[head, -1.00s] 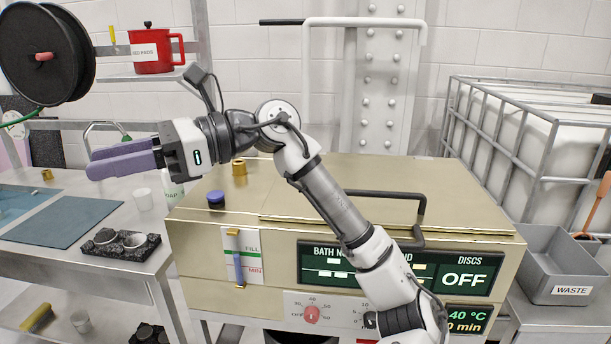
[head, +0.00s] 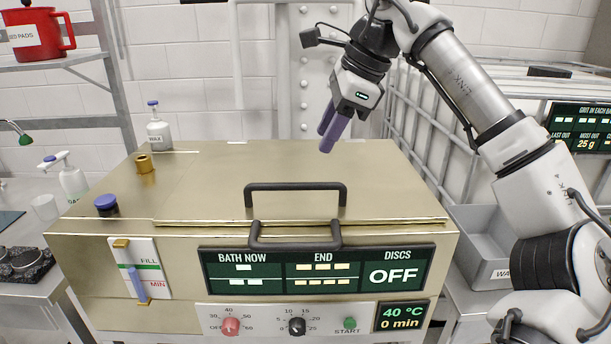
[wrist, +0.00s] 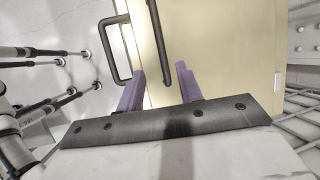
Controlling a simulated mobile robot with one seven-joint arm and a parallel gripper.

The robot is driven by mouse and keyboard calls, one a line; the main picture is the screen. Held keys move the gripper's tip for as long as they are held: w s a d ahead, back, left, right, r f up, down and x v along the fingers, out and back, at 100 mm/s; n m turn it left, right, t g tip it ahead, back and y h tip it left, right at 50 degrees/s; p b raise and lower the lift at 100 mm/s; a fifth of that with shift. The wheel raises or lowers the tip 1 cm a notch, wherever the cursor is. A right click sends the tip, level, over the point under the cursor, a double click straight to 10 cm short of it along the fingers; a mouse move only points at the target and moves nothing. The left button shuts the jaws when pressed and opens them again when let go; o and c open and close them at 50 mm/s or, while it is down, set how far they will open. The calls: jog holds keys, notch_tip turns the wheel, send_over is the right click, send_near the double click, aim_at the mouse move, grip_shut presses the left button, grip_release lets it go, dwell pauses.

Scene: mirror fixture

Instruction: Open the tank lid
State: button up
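The gold tank (head: 75,250) stands in front of me, and its lid (head: 215,180) lies flat and closed on top. A black bar handle (head: 295,186) rises from the lid near its front edge, and it also shows in the wrist view (wrist: 159,40). A second black handle (head: 295,246) sits on the front just below the lid seam. My gripper (head: 332,135) has purple fingers pointing down, above the right rear part of the lid, apart from the handles. In the wrist view its fingers (wrist: 160,70) are spread with nothing held between them.
A blue-capped fitting (head: 106,205) and a brass fitting (head: 145,163) stand on the tank's left top. A wax bottle (head: 158,128) is behind the left rear corner. A grey waste bin (head: 480,240) is at the right. Knobs and an OFF display are on the front panel.

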aim_at(299, 184)
jog(key=x, duration=1)
jog(key=shift+a+f, duration=0.25)
jog(key=shift+f, duration=0.1)
grip_shut()
